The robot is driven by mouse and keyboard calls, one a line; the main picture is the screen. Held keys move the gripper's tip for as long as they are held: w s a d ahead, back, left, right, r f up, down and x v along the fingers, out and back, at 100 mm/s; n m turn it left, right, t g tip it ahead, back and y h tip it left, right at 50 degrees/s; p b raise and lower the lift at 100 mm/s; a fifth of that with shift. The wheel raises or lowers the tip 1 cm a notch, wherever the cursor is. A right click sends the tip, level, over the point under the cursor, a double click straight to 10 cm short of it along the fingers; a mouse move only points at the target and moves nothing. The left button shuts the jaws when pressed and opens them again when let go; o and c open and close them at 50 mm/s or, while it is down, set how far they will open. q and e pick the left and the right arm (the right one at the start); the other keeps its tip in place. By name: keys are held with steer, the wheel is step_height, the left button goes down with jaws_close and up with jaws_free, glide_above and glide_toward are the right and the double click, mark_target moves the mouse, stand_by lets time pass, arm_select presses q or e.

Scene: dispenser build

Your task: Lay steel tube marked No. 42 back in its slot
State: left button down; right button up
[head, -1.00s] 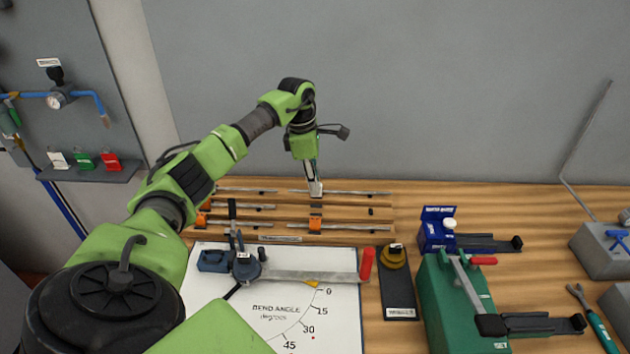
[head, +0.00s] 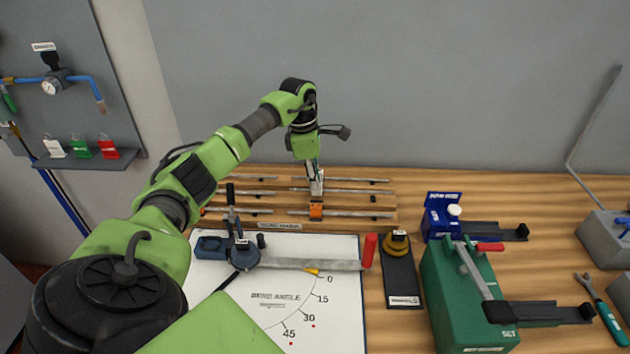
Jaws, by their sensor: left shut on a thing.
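My left gripper (head: 316,188) points down over the rack at the back of the bench. It is shut on a thin grey steel tube (head: 355,191), which lies level, left to right, across the right half of the rack. The tube is at or just above the middle row; I cannot tell whether it touches the rack. Its No. 42 mark is not readable. The wooden tube rack (head: 345,226) has a label on its front edge. My right gripper is not in view.
Other tubes lie in the rack, one behind (head: 360,180) and one in front (head: 355,213) of the held tube. An orange piece (head: 316,211) sits below the gripper. In front are a bending tool (head: 243,255), angle board (head: 340,340) and green block (head: 455,305).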

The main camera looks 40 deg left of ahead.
arm_select(q)
steer(key=shift+f+b, duration=0.55)
steer(key=shift+f, duration=0.35)
stand_by(0.3)
steer(key=c, duration=1.9)
jaws_free()
steer(key=shift+r, duration=0.1)
steer(key=shift+o, duration=0.4)
steer(key=shift+r+p, duration=2.55)
steer(key=shift+r, duration=0.95)
